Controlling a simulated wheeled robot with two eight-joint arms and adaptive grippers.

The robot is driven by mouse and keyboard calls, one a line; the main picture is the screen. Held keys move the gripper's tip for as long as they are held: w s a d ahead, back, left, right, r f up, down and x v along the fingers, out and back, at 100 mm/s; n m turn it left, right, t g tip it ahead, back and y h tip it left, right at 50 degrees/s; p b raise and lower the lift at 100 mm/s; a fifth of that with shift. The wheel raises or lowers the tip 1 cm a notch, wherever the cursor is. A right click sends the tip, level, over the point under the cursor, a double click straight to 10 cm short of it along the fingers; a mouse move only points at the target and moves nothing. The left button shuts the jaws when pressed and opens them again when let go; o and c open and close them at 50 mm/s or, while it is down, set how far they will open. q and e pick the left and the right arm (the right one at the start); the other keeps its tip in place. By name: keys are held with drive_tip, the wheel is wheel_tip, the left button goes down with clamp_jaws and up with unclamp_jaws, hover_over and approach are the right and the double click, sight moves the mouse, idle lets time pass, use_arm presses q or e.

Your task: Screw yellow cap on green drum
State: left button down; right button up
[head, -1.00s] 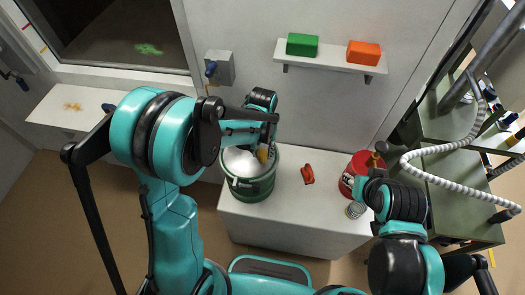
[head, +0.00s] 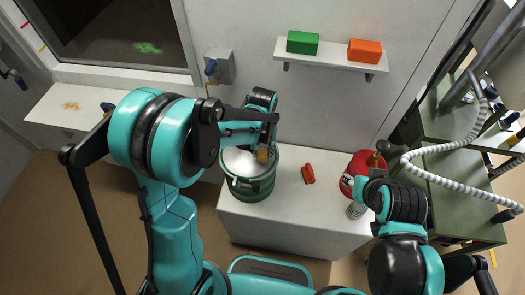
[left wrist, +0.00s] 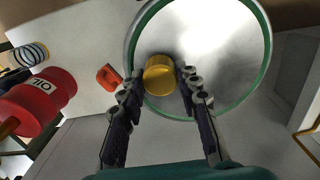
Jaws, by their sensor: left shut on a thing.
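The green drum (head: 252,190) stands on the white bench, with its bare metal lid facing up. Its lid (left wrist: 225,55) and green rim fill the top of the left wrist view. The yellow cap (left wrist: 159,75) sits at the lid's near-left part; it also shows small in the head view (head: 263,154). My left gripper (left wrist: 159,82) is shut on the cap, one finger on each side. Whether the cap's underside is seated on a thread is hidden. My right gripper (head: 368,186) is at the right end of the bench by the red can; its fingers are too unclear to judge.
A red oil can (head: 360,168) and a striped ring-like roll (head: 355,210) are at the bench's right end. A small red-orange object (head: 308,174) lies between drum and can. A wall shelf (head: 330,58) holds a green and an orange block. The bench front (head: 290,215) is clear.

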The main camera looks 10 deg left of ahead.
use_arm(q)
drive_tip(key=shift+f+b, duration=0.6)
drive_tip(key=shift+f, duration=0.05)
drive_tip(key=c, duration=2.1)
unclamp_jaws()
drive_tip(key=shift+c, duration=0.8)
drive_tip(key=m, duration=0.2)
drive_tip(key=shift+m, duration=0.4)
clamp_jaws()
drive_tip(key=m, duration=0.4)
drive_tip(key=shift+m, duration=0.4)
drive_tip(key=m, duration=1)
drive_tip(key=shift+f+m, duration=0.1)
drive_tip(key=shift+m, duration=0.2)
